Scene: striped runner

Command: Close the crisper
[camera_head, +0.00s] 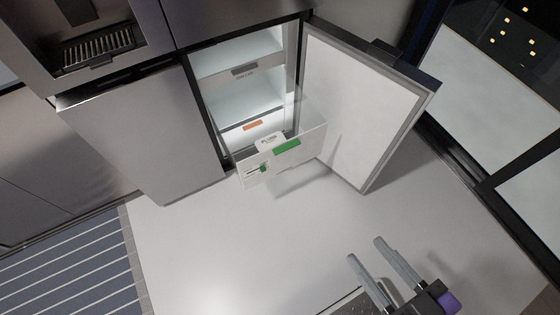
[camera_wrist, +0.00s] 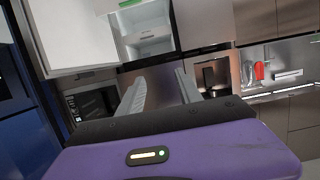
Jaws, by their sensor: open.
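The crisper (camera_head: 310,142) is a clear-fronted drawer with a green label, pulled out at the bottom of the open fridge compartment (camera_head: 240,62). A white labelled item shows at its front. The fridge door (camera_head: 355,105) stands swung open to the right of the drawer. My gripper (camera_head: 365,249) is open and empty over the floor, in front of the drawer and to its lower right, well apart from it. In the wrist view my gripper (camera_wrist: 160,85) shows two spread fingers, with the lit fridge interior (camera_wrist: 145,30) beyond and above them.
The left fridge door (camera_head: 150,130) is shut. A striped runner (camera_head: 70,265) lies at the lower left. Pale floor (camera_head: 230,240) between my gripper and the fridge is clear. Glass panels (camera_head: 490,110) stand at the right. A counter with a red item (camera_wrist: 259,71) shows in the wrist view.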

